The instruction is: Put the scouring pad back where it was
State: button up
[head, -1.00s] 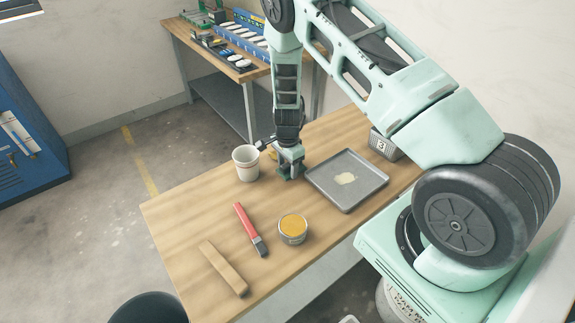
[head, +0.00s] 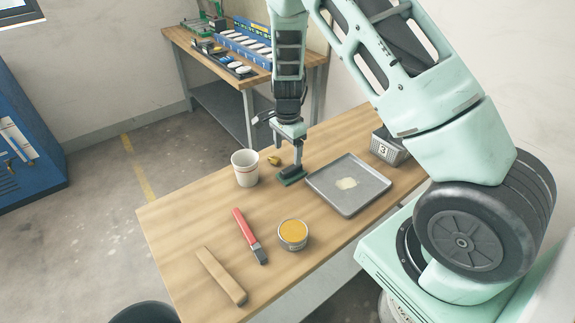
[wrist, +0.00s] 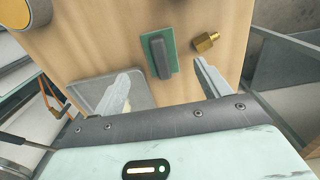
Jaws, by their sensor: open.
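The scouring pad is a green pad with a dark grip block on top. It lies flat on the wooden table between the white cup and the grey tray (head: 327,194) in the head view (head: 291,180). It also shows whole in the wrist view (wrist: 174,62). My gripper (head: 297,163) is above the pad and points down at it. In the wrist view my gripper (wrist: 164,88) has its two fingers wide apart, with nothing between them. The pad lies beyond the fingertips, apart from them.
A brass fitting (wrist: 206,42) lies close beside the pad.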

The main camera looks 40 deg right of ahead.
jog(key=s+a+r+n+y, duration=0.1)
jog(key=s+a+r+n, duration=0.5)
jog(key=a, duration=0.4)
jog(key=s+a+r+n+y, duration=0.1)
jog(key=s+a+r+n, duration=0.4)
jog(key=a+r, duration=0.35)
jog(key=s+a+r+n, duration=0.2)
jog(key=s+a+n, duration=0.1)
jog(key=s+n, duration=0.4)
jog(key=s+a+r+n+h, duration=0.1)
jog(key=s+a+r+n, duration=0.2)
jog(key=s+n, duration=0.4)
jog(key=s, duration=0.5)
jog(key=shift+s+a+r, duration=0.15)
jog(key=shift+s+a, duration=0.15)
jog(key=shift+s, duration=0.05)
jog(key=shift+b, duration=0.35)
